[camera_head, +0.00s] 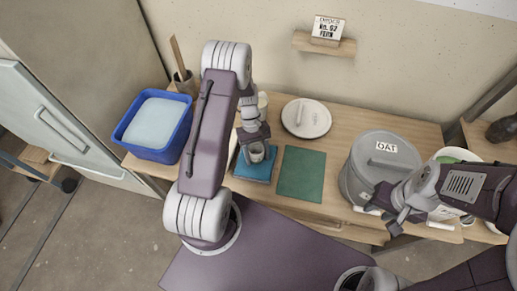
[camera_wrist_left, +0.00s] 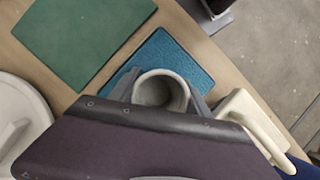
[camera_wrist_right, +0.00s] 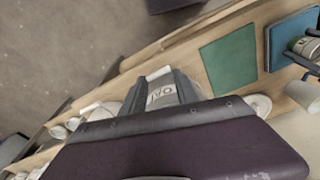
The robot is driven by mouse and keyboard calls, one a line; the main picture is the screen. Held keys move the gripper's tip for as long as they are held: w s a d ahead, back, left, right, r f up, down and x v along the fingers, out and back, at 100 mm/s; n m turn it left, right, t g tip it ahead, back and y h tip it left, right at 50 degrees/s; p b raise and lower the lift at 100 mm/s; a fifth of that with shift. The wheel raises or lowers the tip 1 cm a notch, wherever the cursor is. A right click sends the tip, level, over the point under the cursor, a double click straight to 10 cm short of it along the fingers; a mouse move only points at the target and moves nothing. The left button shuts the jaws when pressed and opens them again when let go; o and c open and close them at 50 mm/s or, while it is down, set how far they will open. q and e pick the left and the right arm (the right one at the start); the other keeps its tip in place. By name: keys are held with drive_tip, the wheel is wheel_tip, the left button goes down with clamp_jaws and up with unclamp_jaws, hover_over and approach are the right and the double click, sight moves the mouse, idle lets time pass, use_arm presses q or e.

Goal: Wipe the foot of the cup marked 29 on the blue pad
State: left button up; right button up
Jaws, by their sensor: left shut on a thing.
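My left gripper (camera_head: 257,148) is shut on a pale grey cup (camera_head: 256,154), held upright over the blue pad (camera_head: 254,174). In the left wrist view the cup's open mouth (camera_wrist_left: 160,90) faces up between the fingers, with the textured blue pad (camera_wrist_left: 180,55) beneath. The right wrist view shows dark marking on the cup's side (camera_wrist_right: 306,46), too small to read surely, beside the blue pad (camera_wrist_right: 283,38). Whether the foot touches the pad is hidden.
A green pad (camera_head: 301,174) lies right of the blue one. The lidded grey bucket (camera_head: 357,185) is labelled OAT. A round white lid or plate (camera_head: 306,118) lies behind. A blue tub (camera_head: 153,128) stands left. A small sign (camera_head: 328,28) sits on a wall shelf.

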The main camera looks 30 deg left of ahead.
use_arm(q)
drive_tip(key=shift+s+d+p, duration=0.2)
drive_tip(key=shift+s+d, duration=0.05)
drive_tip(key=shift+s, duration=0.7)
drive_tip(key=shift+s+d+p, duration=0.2)
drive_tip(key=shift+s, duration=0.75)
drive_tip(key=shift+r, duration=0.1)
wheel_tip(320, 180, up, 7)
drive_tip(key=p, duration=0.6)
